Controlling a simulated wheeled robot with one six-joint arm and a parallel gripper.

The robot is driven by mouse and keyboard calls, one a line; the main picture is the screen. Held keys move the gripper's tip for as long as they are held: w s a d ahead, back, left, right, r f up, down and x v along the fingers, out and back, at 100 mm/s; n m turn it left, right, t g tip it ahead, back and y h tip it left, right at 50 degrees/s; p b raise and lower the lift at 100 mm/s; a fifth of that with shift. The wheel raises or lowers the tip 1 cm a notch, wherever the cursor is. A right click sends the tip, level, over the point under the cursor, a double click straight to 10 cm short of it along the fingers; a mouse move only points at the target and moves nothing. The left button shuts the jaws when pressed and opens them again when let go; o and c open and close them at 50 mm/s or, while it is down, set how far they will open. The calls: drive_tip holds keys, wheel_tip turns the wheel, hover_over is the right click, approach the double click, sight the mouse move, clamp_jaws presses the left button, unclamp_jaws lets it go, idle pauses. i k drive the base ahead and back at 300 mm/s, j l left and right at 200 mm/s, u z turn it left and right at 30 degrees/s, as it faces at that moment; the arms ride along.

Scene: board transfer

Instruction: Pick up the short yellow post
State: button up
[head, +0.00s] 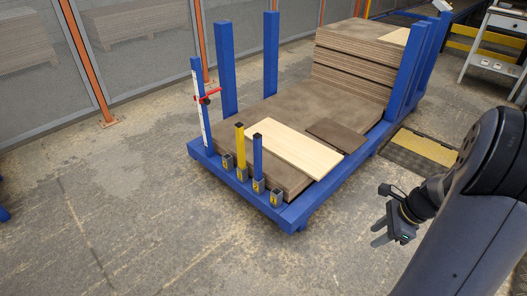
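The short yellow post (240,145) stands upright in a socket at the front end of the blue rack (312,207). A short blue post (258,157) stands upright in a socket just to its right. My gripper (380,232) is at the right, in front of the rack and well apart from the yellow post. Its two fingers point left with a gap between them, and nothing shows between them.
A light board (293,146) and a smaller dark board (337,134) lie on the rack's large brown board. Tall blue posts (271,55) rise along its sides. A stack of boards (352,62) stands at the back. The floor (150,220) in front is clear.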

sight(239, 139)
drive_tip(key=i+j+z, duration=0.4)
drive_tip(key=j, duration=0.2)
drive_tip(key=i+j+z, duration=0.2)
drive_tip(key=j, duration=0.15)
drive_tip(key=i+j+z, duration=0.2)
drive_tip(key=j, duration=0.2)
drive_tip(key=i+j, duration=0.1)
drive_tip(key=j, duration=0.3)
drive_tip(key=i+j, duration=0.15)
drive_tip(key=j, duration=0.25)
drive_tip(key=i+j, duration=0.1)
drive_tip(key=j, duration=0.3)
drive_tip(key=i+j+z, duration=0.1)
drive_tip(key=j, duration=0.35)
drive_tip(key=i+j, duration=0.15)
drive_tip(key=j, duration=0.25)
drive_tip(key=i+j, duration=0.1)
drive_tip(key=j, duration=0.3)
